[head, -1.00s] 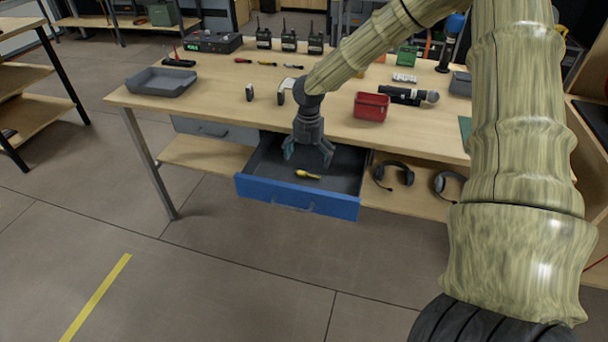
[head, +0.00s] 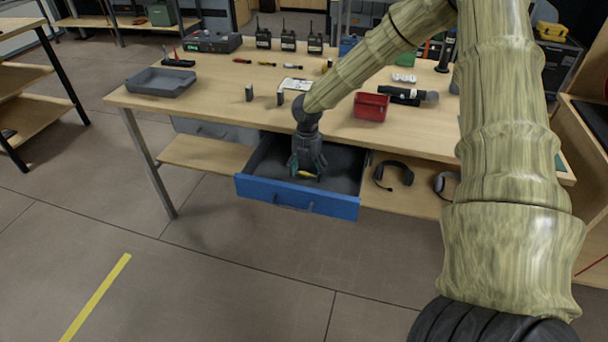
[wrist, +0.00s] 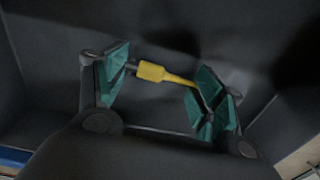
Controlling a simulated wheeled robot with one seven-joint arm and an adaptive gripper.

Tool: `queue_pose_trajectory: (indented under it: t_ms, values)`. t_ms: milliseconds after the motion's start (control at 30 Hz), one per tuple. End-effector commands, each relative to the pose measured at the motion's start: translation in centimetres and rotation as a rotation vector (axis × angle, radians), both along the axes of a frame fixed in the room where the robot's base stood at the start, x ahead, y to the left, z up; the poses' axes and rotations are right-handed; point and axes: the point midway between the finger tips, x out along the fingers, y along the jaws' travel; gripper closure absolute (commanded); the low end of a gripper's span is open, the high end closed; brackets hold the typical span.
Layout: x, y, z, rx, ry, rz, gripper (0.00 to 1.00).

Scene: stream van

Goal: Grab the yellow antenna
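The yellow antenna (wrist: 153,71) lies on the floor of the open blue-fronted drawer (head: 262,190), with a short dark tip at one end. It also shows in the head view (head: 307,174), partly hidden by my gripper. My gripper (wrist: 160,88) reaches down into the drawer, its teal-padded fingers spread on either side of the antenna. The antenna spans most of the gap, lengthwise between the fingers. Its ends lie close to the pads; whether they touch I cannot tell.
The workbench top (head: 215,108) is just above the drawer. A red bin (head: 371,107), a grey tray (head: 161,82) and several radios stand on it. A headset (head: 394,175) lies on the shelf right of the drawer. Drawer walls surround my gripper closely.

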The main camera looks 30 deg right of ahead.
Motion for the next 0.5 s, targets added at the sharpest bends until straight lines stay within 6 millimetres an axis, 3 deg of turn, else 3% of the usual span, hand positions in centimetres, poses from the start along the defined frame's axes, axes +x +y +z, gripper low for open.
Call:
queue_pose_trajectory:
  t_ms: [33, 200, 500]
  values:
    - [-0.01, -0.01, 0.0, 0.0, 0.0, 0.0, 0.49]
    - [-0.02, 0.0, 0.0, 0.0, 0.0, 0.0, 0.8]
    - [-0.02, -0.01, 0.02, 0.0, 0.0, 0.0, 0.82]
